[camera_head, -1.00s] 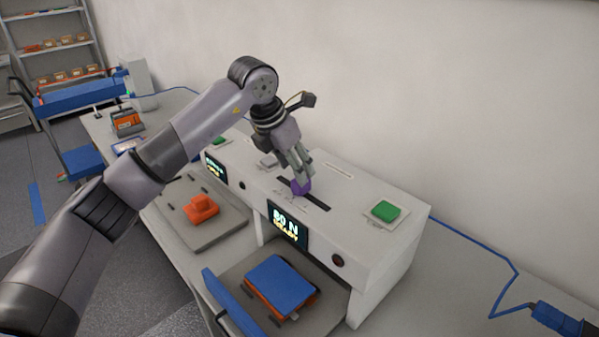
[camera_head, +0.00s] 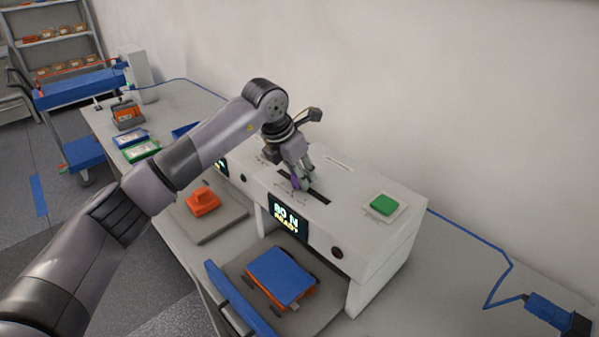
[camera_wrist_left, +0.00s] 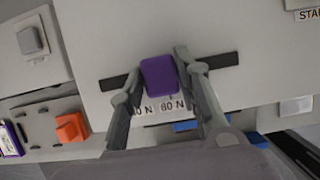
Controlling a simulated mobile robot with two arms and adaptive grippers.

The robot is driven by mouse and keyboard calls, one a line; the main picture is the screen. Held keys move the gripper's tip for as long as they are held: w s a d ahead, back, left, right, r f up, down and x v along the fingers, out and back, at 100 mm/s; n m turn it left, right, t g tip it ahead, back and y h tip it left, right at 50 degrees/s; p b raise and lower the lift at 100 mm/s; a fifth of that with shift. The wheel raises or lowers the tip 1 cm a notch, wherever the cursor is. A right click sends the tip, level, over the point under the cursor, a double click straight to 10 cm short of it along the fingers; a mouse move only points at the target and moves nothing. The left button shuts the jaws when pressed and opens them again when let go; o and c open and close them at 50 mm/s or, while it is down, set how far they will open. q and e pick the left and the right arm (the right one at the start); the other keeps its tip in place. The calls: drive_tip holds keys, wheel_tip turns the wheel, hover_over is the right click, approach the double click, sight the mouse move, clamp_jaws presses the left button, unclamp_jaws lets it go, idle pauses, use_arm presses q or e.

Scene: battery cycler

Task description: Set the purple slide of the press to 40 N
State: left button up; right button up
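The press (camera_head: 345,215) is a white box with a dark display (camera_head: 287,221) reading 80 N and READY. Its purple slide (camera_head: 297,184) stands in a dark slot on top, partly hidden by my left gripper (camera_head: 300,179). In the left wrist view the purple slide (camera_wrist_left: 160,77) sits between the two fingertips of my left gripper (camera_wrist_left: 159,68), which close against its sides. An 80 N label (camera_wrist_left: 172,106) shows just below the slide; another label beside it is partly hidden by the left finger. My right gripper is not in view.
A green button (camera_head: 384,204) is on the press's right top. A blue-topped orange block (camera_head: 280,273) sits on the tray in front, with an upright blue panel (camera_head: 238,298) beside it. An orange block (camera_head: 202,200) stands left. A blue cable crosses the table's right side.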

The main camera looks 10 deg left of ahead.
use_arm(q)
clamp_jaws()
idle(0.3)
drive_tip(key=w+a, duration=0.1)
drive_tip(key=w+a+b, duration=0.1)
drive_tip(key=a, duration=0.1)
drive_tip(key=shift+w+a, duration=0.15)
drive_tip(key=shift+a, duration=0.05)
drive_tip(key=shift+r, duration=0.15)
drive_tip(key=shift+o, duration=0.3)
unclamp_jaws()
drive_tip(key=o, duration=0.5)
drive_tip(key=shift+a, duration=0.1)
drive_tip(key=shift+c, duration=0.2)
